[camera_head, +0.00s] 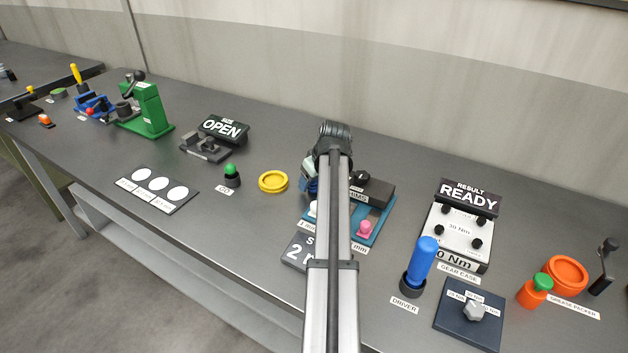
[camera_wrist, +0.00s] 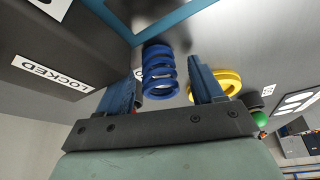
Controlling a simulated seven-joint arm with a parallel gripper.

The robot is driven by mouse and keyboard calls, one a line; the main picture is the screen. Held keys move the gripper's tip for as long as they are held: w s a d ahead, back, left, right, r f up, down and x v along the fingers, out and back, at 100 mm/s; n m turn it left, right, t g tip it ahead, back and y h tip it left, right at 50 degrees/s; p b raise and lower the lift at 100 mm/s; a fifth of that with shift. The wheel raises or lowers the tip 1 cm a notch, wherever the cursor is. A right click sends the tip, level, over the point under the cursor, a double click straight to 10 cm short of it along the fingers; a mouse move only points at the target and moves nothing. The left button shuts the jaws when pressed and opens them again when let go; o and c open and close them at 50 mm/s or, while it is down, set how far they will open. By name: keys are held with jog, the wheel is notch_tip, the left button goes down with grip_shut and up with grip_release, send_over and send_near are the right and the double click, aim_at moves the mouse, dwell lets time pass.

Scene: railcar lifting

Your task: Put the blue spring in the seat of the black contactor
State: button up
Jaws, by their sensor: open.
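The blue spring (camera_wrist: 160,72) is a thick coil in the wrist view, standing on the grey bench between the two fingers of my gripper (camera_wrist: 161,80). The fingers are apart, one on each side of the coil. I cannot tell whether either touches it. In the head view my arm hides most of the gripper and the spring. No part is clearly marked as the black contactor. A black block (camera_wrist: 75,45) with a LOCKED label stands left of the spring in the wrist view, beside a teal base (camera_wrist: 165,17).
A yellow ring (camera_head: 273,181) lies left of my gripper, close to the right finger in the wrist view. A green-topped button (camera_head: 232,175) stands beyond it. A READY box (camera_head: 457,235) and blue driver (camera_head: 420,262) stand to the right. Bare bench lies behind the ring.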

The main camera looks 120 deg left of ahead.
jog(key=v, duration=1.1)
jog(key=shift+w+r, duration=0.1)
jog(key=shift+r, duration=0.25)
jog(key=shift+c, duration=0.2)
jog(key=shift+w+r, duration=0.1)
jog(key=shift+r, duration=0.15)
jog(key=c, duration=0.4)
